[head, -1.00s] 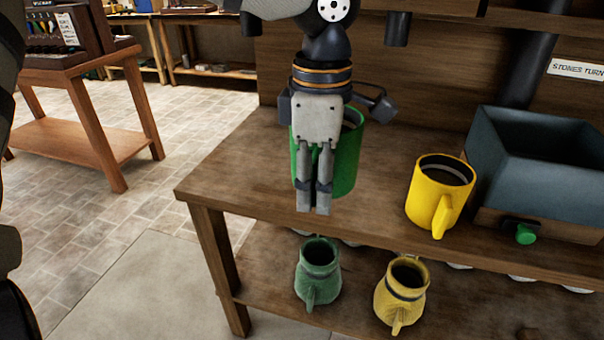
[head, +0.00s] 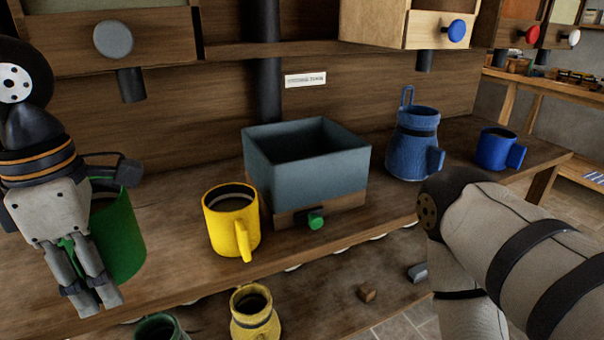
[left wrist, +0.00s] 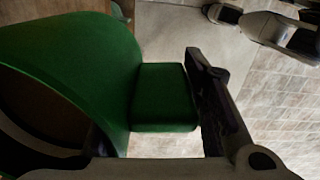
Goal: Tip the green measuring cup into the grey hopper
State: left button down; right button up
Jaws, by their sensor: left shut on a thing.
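The green measuring cup (head: 122,235) is at the left of the head view, upright or nearly so, partly behind my left gripper. My left gripper (head: 95,302) is shut on its handle, which shows in the left wrist view (left wrist: 165,97) beside the cup's wall. I cannot tell whether the cup's base touches the bench. The grey hopper (head: 346,163) is an open box on a wooden base with a green knob (head: 316,221), to the right of the cup. Its inside looks dark. My right arm comes in at the right; its gripper is out of view.
A yellow cup (head: 222,224) stands on the bench (head: 175,262) between the green cup and the hopper. A blue jug (head: 411,150) and a blue cup (head: 494,150) stand right of the hopper. Yellow (head: 255,322) and green (head: 160,329) jugs sit lower down. Drawers hang above.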

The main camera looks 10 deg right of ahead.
pick_arm(q)
jog(key=c, duration=1.8)
grip_release()
grip_shut()
